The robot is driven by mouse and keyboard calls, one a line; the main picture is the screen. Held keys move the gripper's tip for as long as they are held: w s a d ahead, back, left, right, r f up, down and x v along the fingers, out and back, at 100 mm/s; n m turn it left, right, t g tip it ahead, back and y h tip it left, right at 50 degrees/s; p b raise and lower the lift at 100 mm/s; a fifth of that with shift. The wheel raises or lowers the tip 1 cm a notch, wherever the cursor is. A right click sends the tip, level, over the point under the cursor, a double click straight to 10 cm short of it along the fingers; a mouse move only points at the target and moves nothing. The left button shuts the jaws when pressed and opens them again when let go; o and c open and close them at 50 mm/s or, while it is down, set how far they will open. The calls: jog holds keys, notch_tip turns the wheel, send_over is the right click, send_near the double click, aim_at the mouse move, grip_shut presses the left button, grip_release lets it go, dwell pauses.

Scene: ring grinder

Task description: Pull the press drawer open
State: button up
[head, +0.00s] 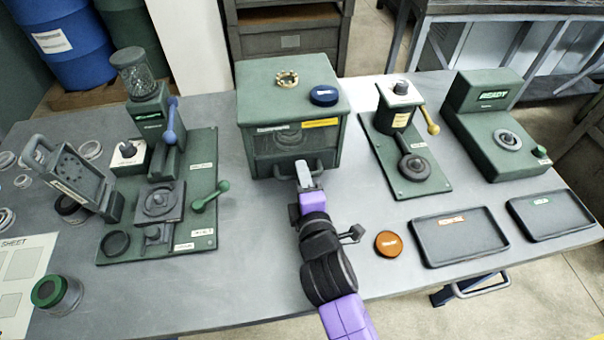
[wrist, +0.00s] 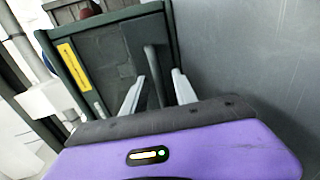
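The press is a green box (head: 260,108) in the middle of the bench, with a yellow label and a dark front panel. Its drawer handle (head: 318,164) is a grey bar low on the front. My gripper (head: 302,172) reaches up to this handle from the front. In the wrist view the handle (wrist: 151,62) runs between my two pale fingers (wrist: 158,88), which stand apart with a visible gap. Whether either finger touches the bar I cannot tell. The drawer looks closed, flush with the box front.
A brass ring (head: 287,79) and a dark blue puck (head: 324,95) lie on the box top. A grinder on a green plate (head: 205,215) stands left, a lever station (head: 412,165) right. An orange disc (head: 388,244) and dark trays (head: 458,237) lie front right. The bench directly left of my arm is clear.

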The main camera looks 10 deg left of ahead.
jog(key=shift+w+a+f, duration=0.1)
jog(key=shift+w+a, duration=0.05)
jog(key=shift+w, duration=0.3)
jog(key=shift+c, duration=0.4)
grip_shut()
dwell(0.8)
